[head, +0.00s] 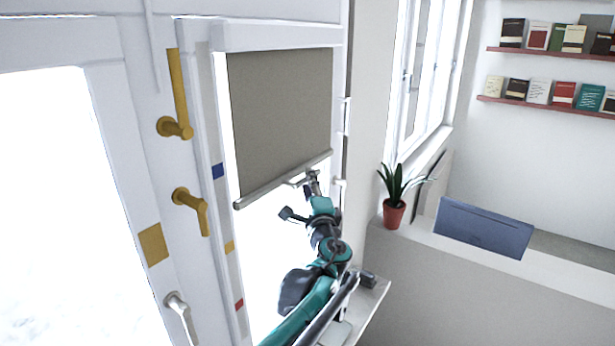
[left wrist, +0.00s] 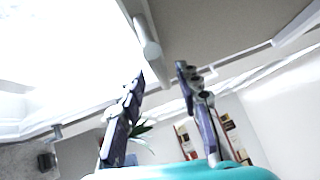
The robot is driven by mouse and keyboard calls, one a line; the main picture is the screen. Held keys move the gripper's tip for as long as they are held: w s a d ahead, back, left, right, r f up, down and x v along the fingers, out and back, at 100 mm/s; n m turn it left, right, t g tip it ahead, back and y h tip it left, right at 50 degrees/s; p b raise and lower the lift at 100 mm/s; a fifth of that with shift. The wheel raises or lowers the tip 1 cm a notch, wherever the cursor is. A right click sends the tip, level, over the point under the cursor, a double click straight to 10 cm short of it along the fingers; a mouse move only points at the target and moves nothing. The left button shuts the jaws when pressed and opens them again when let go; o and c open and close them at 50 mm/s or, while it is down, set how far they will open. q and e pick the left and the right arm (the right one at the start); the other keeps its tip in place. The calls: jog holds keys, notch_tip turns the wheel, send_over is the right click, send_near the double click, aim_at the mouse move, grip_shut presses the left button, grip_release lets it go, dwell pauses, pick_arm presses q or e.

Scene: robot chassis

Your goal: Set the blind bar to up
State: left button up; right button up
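The grey-brown roller blind (head: 280,115) hangs in the white window frame. Its pale bottom bar (head: 265,191) runs along its lower edge, near the blue mark (head: 218,170) on the frame; the bar also shows in the left wrist view (left wrist: 148,38). My left gripper (head: 298,196) is at the right half of the bar, just below it, fingers spread. In the left wrist view the fingers (left wrist: 160,76) are apart with nothing seen between them, and the bar lies just beyond the tips. I cannot tell whether a finger touches it. My right gripper is not in view.
A yellow mark (head: 229,246) and a red mark (head: 239,304) sit lower on the frame. Yellow handles (head: 190,205) stick out at the left. A white ledge (head: 368,305) lies below my arm. A potted plant (head: 393,213) stands on the right counter.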

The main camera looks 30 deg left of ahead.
pick_arm(q)
jog(key=shift+w+a+r, duration=0.15)
jog(key=shift+w+a, duration=0.3)
jog(key=shift+w, duration=0.1)
jog(key=shift+w+a+r, duration=0.15)
jog(key=shift+a, duration=0.15)
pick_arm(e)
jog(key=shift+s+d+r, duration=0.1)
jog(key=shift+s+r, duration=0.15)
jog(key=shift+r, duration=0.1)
pick_arm(q)
jog(key=shift+w, duration=0.1)
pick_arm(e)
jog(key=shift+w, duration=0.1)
